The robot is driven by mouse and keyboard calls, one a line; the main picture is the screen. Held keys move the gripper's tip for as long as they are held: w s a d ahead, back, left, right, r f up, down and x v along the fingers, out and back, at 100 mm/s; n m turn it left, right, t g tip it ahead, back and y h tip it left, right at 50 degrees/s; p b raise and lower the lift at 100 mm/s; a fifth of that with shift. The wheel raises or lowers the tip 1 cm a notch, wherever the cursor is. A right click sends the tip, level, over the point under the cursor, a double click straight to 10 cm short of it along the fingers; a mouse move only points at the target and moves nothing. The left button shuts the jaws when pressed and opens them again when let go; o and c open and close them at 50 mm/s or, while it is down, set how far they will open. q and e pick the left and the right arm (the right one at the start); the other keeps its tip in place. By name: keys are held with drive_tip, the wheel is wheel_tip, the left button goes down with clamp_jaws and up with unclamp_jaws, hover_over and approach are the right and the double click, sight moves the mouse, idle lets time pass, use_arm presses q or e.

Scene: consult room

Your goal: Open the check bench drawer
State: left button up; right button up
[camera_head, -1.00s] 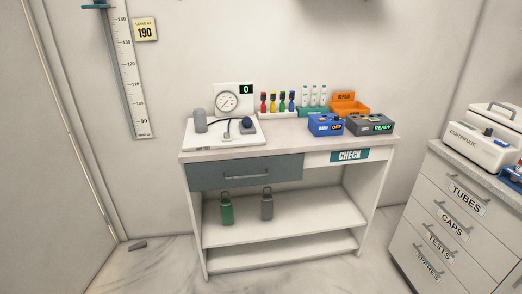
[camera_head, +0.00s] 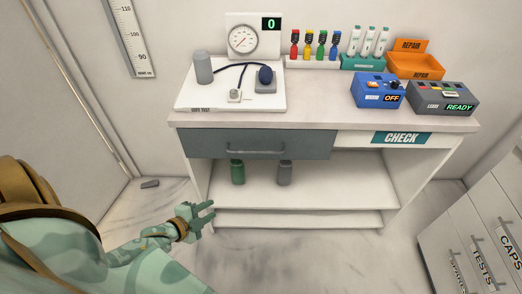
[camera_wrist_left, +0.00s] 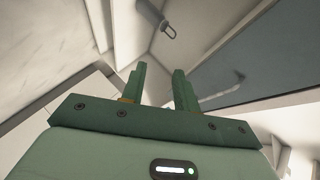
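The check bench drawer (camera_head: 212,145) is a grey-blue front under the left part of the bench top, with a silver bar handle (camera_head: 256,151). It looks shut, its front level with the bench. My left gripper (camera_head: 208,212) is below and left of the handle, in front of the lower shelves, and apart from the drawer. In the left wrist view its two green fingers (camera_wrist_left: 158,88) stand apart with nothing between them. A grey-blue panel that looks like the drawer front also shows there at right (camera_wrist_left: 275,60). My right gripper is not in view.
On the bench top (camera_head: 320,118) stand a gauge board (camera_head: 188,98), coloured vials, a blue box, a grey box (camera_head: 445,98) and an orange tray. A green bottle (camera_head: 238,173) and a grey bottle (camera_head: 285,174) stand on the shelf. A labelled cabinet (camera_head: 455,235) is at right.

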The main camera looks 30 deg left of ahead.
sight(258, 151)
use_arm(q)
drive_tip(key=w+d+r+m+t+h, duration=0.1)
drive_tip(key=w+r+m+t+h, duration=0.15)
drive_tip(key=r, duration=0.45)
drive_tip(key=w+d+r+m+t+h, duration=0.1)
drive_tip(key=w+r+m, duration=0.25)
drive_tip(key=r, duration=0.25)
drive_tip(key=shift+n+y, duration=0.25)
drive_tip(key=shift+n, duration=0.05)
drive_tip(key=b+x, duration=0.4)
drive_tip(key=x, duration=1.2)
drive_tip(key=shift+a, duration=0.15)
drive_tip(key=shift+r, duration=0.1)
clamp_jaws()
